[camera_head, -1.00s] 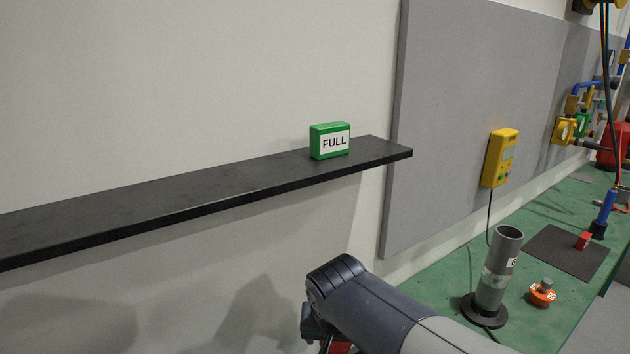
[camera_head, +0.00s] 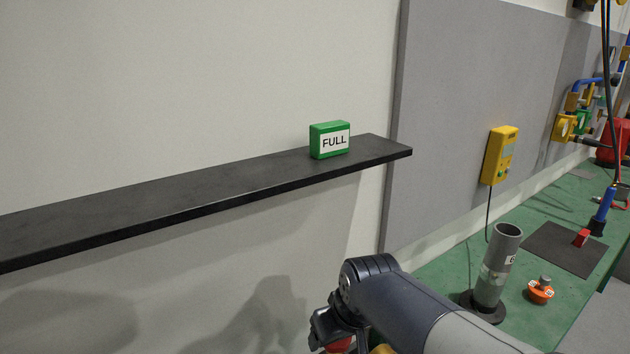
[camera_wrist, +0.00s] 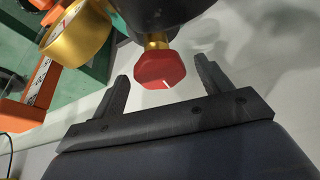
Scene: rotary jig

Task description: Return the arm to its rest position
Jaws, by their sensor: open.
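My arm (camera_head: 385,300) reaches in from the bottom right in the head view, bent in front of the wall below the shelf. My gripper (camera_wrist: 160,70) shows in the wrist view with its two dark fingers apart and nothing clamped between them. A red faceted knob (camera_wrist: 160,71) on a brass neck appears between the fingertips in the picture. I cannot tell how far beyond them it is. A dark rounded body above the knob is cut off by the frame. In the head view the fingers are hidden or out of frame.
A black wall shelf (camera_head: 150,204) carries a green FULL block (camera_head: 330,140). A grey upright tube (camera_head: 497,268) and an orange piece (camera_head: 540,290) stand on the green bench (camera_head: 450,262). A yellow box (camera_head: 500,155) hangs on the grey panel. A gold cylinder (camera_wrist: 78,35) shows in the wrist view.

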